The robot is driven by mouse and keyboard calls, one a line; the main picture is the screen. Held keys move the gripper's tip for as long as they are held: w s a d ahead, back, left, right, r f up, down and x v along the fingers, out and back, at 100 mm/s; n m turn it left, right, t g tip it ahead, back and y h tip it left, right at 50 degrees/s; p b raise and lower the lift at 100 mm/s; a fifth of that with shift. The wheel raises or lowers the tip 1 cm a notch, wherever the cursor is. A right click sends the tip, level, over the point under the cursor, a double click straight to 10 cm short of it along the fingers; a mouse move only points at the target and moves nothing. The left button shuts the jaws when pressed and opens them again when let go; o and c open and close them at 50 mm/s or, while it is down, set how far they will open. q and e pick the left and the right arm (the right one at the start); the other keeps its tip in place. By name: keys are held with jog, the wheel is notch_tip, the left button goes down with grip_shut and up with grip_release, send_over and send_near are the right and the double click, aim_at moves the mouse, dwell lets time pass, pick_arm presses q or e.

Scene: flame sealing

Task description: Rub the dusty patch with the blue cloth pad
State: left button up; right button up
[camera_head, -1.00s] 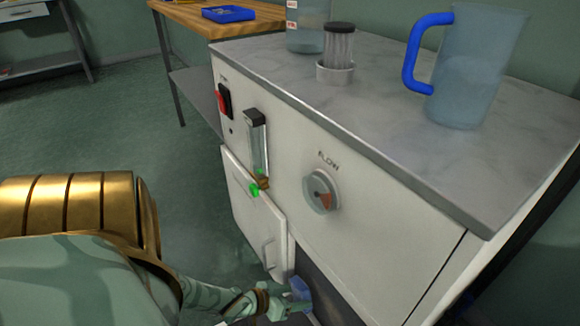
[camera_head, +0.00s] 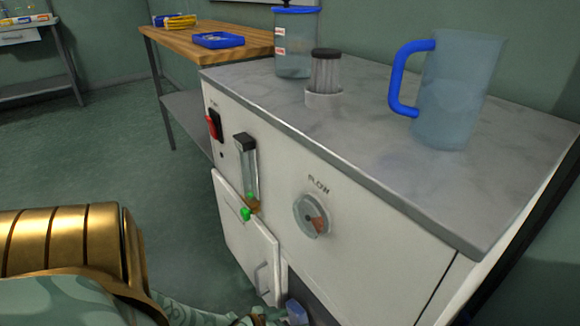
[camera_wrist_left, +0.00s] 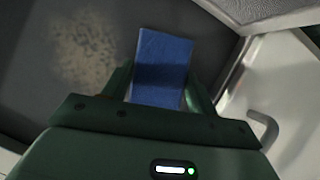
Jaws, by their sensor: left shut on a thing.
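The blue cloth pad (camera_wrist_left: 162,68) is held between the fingers of my left gripper (camera_wrist_left: 160,92) in the left wrist view. Its edge also shows at the bottom of the head view (camera_head: 297,312), in front of the dark opening of the white cabinet. The dusty patch (camera_wrist_left: 84,48) is a pale, speckled area on a dark grey surface, left of the pad in the wrist view. The pad and patch appear apart in that picture; whether the pad touches the surface I cannot tell. The patch is not visible in the head view. My right gripper is not in view.
The white cabinet's (camera_head: 375,255) door (camera_head: 245,240) stands open, and its handle (camera_wrist_left: 264,128) is close right of my gripper. A jug (camera_head: 450,90), a lidded container (camera_head: 295,45) and a ribbed cylinder (camera_head: 325,75) stand on top. A wooden table (camera_head: 255,45) stands behind.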

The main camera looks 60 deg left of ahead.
pick_arm(q)
jog(key=shift+w+a, duration=0.1)
jog(key=shift+w, duration=0.5)
